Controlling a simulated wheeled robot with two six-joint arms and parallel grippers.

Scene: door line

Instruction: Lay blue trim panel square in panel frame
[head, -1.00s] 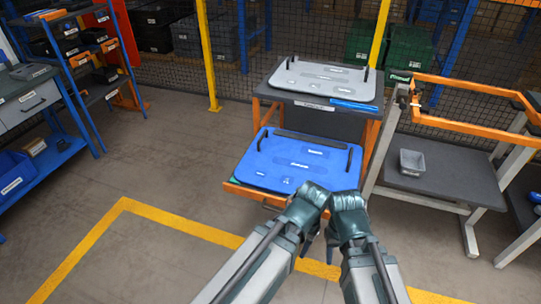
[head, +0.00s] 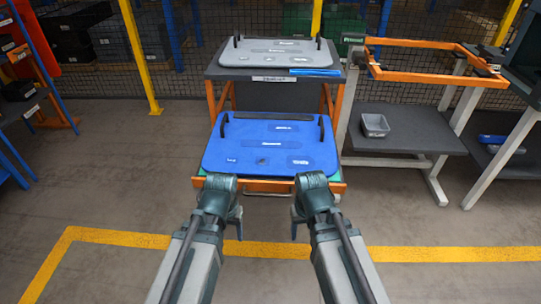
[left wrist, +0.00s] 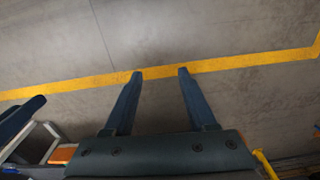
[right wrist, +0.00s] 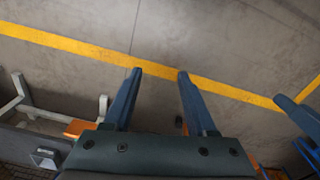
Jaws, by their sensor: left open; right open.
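The blue trim panel (head: 270,145) lies flat on the lower shelf of an orange-framed rack, with a black handle at each side and several small labels. The panel frame appears to be the orange rectangular frame (head: 425,76) on a stand at the right; it is empty. My left gripper (head: 238,225) and my right gripper (head: 295,228) hang in front of the panel's near edge, apart from it. In the left wrist view the left fingers (left wrist: 160,73) are spread over bare floor. In the right wrist view the right fingers (right wrist: 160,73) are likewise spread and empty.
A grey panel (head: 275,58) with black handles lies on the rack's top shelf, beside a blue strip (head: 315,72). A grey bin (head: 375,125) stands on the shelf below the orange frame. Open floor with a yellow line (head: 130,236) lies around the rack.

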